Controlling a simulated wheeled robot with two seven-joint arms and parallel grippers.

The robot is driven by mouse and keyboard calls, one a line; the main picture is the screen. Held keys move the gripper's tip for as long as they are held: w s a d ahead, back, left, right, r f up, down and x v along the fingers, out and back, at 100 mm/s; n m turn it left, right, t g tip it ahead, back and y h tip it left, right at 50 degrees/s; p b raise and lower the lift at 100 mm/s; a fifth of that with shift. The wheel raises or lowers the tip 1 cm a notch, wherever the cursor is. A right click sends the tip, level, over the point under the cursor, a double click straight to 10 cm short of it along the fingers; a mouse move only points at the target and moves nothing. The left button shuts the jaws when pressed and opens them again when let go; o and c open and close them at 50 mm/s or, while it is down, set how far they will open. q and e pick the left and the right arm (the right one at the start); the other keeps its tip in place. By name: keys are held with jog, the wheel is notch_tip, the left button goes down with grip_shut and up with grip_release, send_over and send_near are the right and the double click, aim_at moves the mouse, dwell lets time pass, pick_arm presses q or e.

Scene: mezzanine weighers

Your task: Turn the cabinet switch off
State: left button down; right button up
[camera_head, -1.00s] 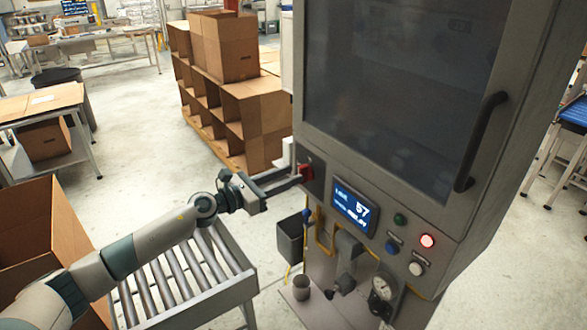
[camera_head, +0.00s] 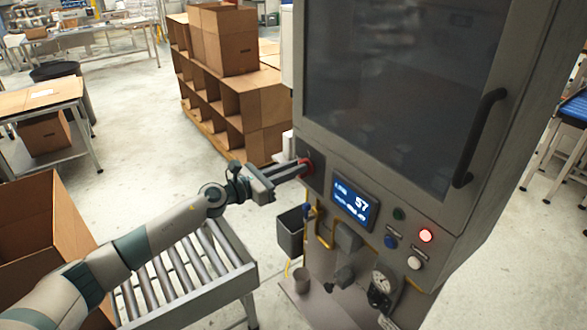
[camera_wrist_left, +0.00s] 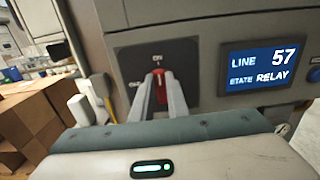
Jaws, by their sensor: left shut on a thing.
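The cabinet switch is a red handle (camera_wrist_left: 161,86) on a dark square plate (camera_wrist_left: 185,62) on the cabinet front, left of the display. In the left wrist view the handle stands about upright, near the upper "ON" label; another label, probably "OFF", is to its left. In the head view the switch (camera_head: 307,166) is partly hidden by my fingers. My left gripper (camera_head: 302,168) is shut on the red handle, with one finger on each side of it, as the left wrist view also shows (camera_wrist_left: 162,92). My right gripper is out of view.
The grey cabinet (camera_head: 460,215) has a display (camera_head: 354,203) reading "LINE 57" and "RELAY", a lit red lamp (camera_head: 426,236), buttons, and a door handle (camera_head: 480,138). A roller conveyor (camera_head: 185,270) lies below my left arm.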

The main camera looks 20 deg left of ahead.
pick_arm(q)
jog(key=shift+n, duration=0.4)
jog(key=shift+w+a+f+n+p, duration=0.2)
jog(key=shift+n+p, duration=0.85)
jog(key=shift+n, duration=1.8)
jog(key=shift+w+a+f+n+p, duration=0.2)
jog(key=shift+n+p, duration=0.8)
jog(key=shift+n, duration=1.9)
jog(key=shift+w+a+f+n+p, duration=0.2)
jog(key=shift+n+p, duration=0.85)
jog(key=shift+n, duration=1.8)
jog(key=shift+s+f, duration=0.1)
jog(key=c, duration=1.7)
grip_release()
jog(key=shift+s+a, duration=0.1)
jog(key=shift+s, duration=0.05)
